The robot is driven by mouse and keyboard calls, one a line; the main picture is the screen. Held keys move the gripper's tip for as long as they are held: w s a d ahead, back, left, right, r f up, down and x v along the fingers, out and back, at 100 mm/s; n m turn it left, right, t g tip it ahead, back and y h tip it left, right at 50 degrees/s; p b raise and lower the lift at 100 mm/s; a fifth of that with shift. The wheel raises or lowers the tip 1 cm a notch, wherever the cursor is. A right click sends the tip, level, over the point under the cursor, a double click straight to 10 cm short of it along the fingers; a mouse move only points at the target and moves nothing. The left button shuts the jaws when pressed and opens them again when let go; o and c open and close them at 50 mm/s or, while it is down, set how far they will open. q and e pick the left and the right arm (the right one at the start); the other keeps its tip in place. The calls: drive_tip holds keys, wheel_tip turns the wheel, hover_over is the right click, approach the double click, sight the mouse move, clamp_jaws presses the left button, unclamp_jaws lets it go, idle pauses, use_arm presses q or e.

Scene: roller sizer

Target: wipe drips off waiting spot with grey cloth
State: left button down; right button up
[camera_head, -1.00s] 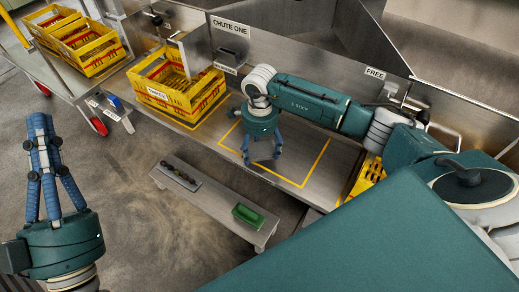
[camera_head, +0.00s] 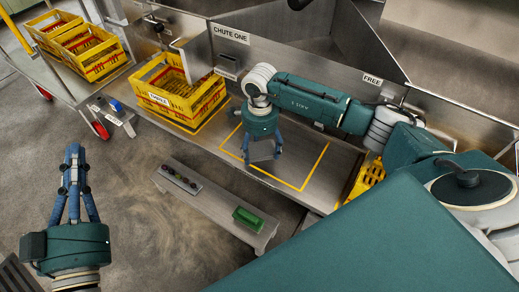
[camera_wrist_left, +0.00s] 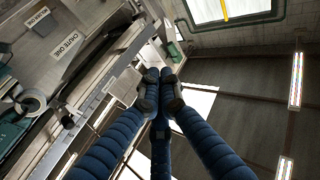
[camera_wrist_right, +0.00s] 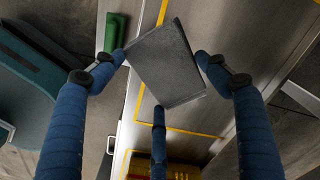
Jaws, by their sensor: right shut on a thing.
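The waiting spot (camera_head: 300,163) is a yellow-outlined rectangle on the steel shelf below chute one. My right gripper (camera_head: 262,158) is over it, fingers pointing down. It is shut on the grey cloth (camera_wrist_right: 167,65), a flat grey square between its fingers; the cloth also shows in the head view (camera_head: 263,150). I cannot tell whether the cloth touches the shelf. No drips can be made out; the cloth and gripper hide part of the spot. My left gripper (camera_head: 75,150) is empty, away from the shelf at the left, fingers pointing up with tips together.
A yellow crate (camera_head: 170,108) stands on the shelf left of the spot. A cart (camera_head: 92,88) with yellow crates is at the back left. Chute walls rise behind.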

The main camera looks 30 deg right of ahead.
drive_tip(key=shift+r+p, duration=0.5)
drive_tip(key=shift+r, duration=0.6)
use_arm(q)
wheel_tip(320, 180, down, 11)
drive_tip(key=s+a+g+y, duration=0.1)
drive_tip(key=a+g, duration=0.1)
drive_tip(key=g, duration=0.3)
drive_tip(key=shift+s+a+y+p, duration=0.2)
drive_tip(key=shift+y+p, duration=0.2)
drive_tip(key=shift+p, duration=0.05)
use_arm(e)
drive_tip(key=shift+r, duration=0.35)
